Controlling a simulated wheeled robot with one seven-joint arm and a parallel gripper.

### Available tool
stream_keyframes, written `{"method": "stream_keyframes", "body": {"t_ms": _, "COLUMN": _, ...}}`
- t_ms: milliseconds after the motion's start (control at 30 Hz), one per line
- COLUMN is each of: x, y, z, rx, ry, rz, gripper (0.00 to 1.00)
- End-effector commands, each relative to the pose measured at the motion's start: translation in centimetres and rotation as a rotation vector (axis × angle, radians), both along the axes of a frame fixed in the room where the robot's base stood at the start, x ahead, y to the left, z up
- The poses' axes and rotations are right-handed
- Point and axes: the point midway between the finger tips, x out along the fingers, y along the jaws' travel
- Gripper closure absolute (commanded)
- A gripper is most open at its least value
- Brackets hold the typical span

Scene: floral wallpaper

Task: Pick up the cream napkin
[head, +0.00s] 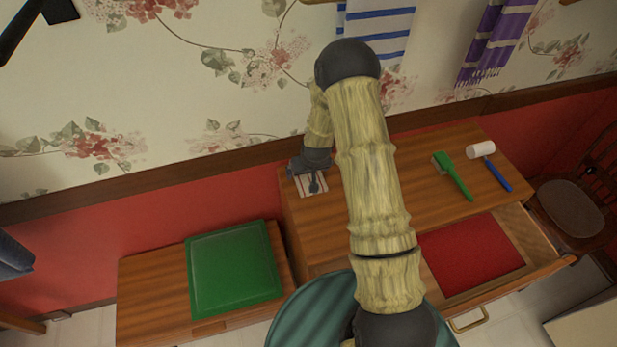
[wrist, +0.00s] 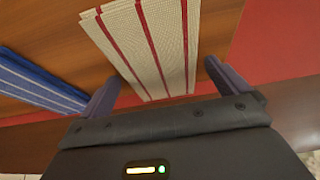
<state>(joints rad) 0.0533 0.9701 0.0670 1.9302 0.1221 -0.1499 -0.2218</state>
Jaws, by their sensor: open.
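The cream napkin (wrist: 135,40) has red stripes and lies flat on the wooden tabletop. In the wrist view it runs from the top edge down to between my two fingers. In the head view the napkin (head: 303,187) is small, near the left end of the table, and partly covered by my gripper. My gripper (wrist: 163,73) is open, with one finger to each side of the napkin's near end. In the head view my gripper (head: 314,182) is over the napkin. I cannot tell how high the fingertips are above it.
A blue cloth with white stripes (wrist: 40,82) lies left of the napkin in the wrist view. A green brush (head: 453,177) and a white-headed mallet (head: 490,166) lie farther right on the table. An open drawer (head: 530,238) has a red bottom. A green mat (head: 232,268) lies on a lower surface.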

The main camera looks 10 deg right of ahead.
Motion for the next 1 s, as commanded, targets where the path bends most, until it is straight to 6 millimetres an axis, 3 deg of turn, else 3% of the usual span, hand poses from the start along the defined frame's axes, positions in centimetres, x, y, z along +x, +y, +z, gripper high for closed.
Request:
{"method": "stream_keyframes", "body": {"t_ms": 167, "x": 0.0, "y": 0.0, "z": 0.0, "rx": 0.000, "ry": 0.000, "rz": 0.000, "gripper": 0.00}}
{"method": "stream_keyframes", "body": {"t_ms": 400, "x": 0.0, "y": 0.0, "z": 0.0, "rx": 0.000, "ry": 0.000, "rz": 0.000, "gripper": 0.44}}
{"method": "stream_keyframes", "body": {"t_ms": 767, "x": 0.0, "y": 0.0, "z": 0.4, "rx": 0.000, "ry": -0.002, "rz": 0.000, "gripper": 0.45}}
{"method": "stream_keyframes", "body": {"t_ms": 1000, "x": 0.2, "y": 0.0, "z": 2.7, "rx": 0.000, "ry": -0.006, "rz": 0.000, "gripper": 0.45}}
